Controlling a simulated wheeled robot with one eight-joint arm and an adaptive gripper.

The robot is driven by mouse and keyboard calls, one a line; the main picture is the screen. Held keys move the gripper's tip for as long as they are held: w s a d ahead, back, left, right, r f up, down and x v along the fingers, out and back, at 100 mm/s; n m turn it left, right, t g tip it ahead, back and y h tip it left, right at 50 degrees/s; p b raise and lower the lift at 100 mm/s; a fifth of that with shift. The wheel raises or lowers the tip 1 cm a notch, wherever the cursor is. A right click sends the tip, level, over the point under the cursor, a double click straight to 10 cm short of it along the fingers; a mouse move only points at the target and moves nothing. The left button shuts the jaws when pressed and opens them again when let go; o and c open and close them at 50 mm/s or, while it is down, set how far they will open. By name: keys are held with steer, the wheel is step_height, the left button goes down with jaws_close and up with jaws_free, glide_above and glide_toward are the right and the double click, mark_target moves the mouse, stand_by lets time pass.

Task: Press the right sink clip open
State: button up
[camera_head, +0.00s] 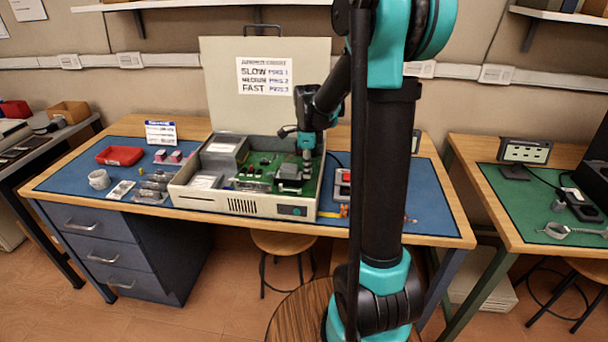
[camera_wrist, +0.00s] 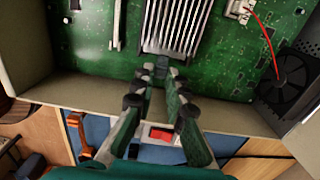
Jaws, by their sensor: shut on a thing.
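The open computer case (camera_head: 245,203) lies on the blue mat with a green circuit board inside. A finned grey heat sink (camera_wrist: 180,25) sits on the board; it also shows as a dark block in the head view (camera_head: 290,172). A small dark clip (camera_wrist: 161,66) is at the sink's near end in the wrist view. My gripper (camera_wrist: 160,78) points down at this end, its fingertips closed on the clip. In the head view my gripper (camera_head: 307,168) is at the sink's right side. The fingers partly hide the clip, and I cannot tell whether it is latched.
The case wall (camera_wrist: 75,92) runs close beneath my fingers. A black fan (camera_wrist: 285,80) and a red wire (camera_wrist: 266,35) are to the right in the wrist view. A box with a red button (camera_head: 344,182) stands outside the case. The raised lid (camera_head: 265,105) is behind.

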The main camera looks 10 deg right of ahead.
steer(key=shift+s+d+f, duration=0.15)
steer(key=shift+d+f, duration=0.3)
steer(key=shift+d, duration=0.15)
stand_by(1.1)
steer(key=o, duration=0.4)
steer(key=shift+o, duration=0.3)
steer(key=shift+r, duration=0.1)
step_height(320, 180, up, 7)
stand_by(0.9)
